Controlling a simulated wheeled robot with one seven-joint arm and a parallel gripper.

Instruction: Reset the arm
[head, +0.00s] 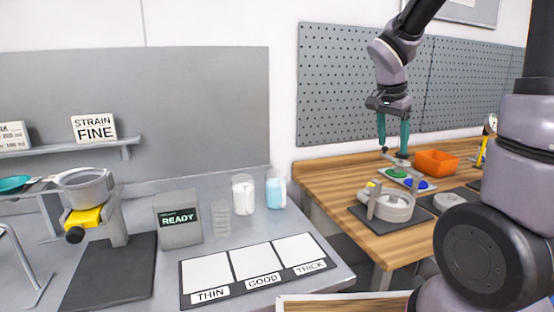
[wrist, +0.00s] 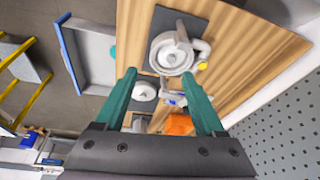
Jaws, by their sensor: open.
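My gripper (head: 393,146) hangs at the end of my raised arm above the wooden bench (head: 330,182), with its green fingers pointing down. In the wrist view the two green fingers (wrist: 163,98) stand wide apart with nothing held between them.
An orange bin (head: 436,162) and round grey fixtures (head: 392,206) sit on the wooden bench. A pegboard (head: 345,85) stands behind it. On the grey counter at left are a READY box (head: 178,220), clear containers (head: 273,190) and a THIN, GOOD, THICK mat (head: 255,282).

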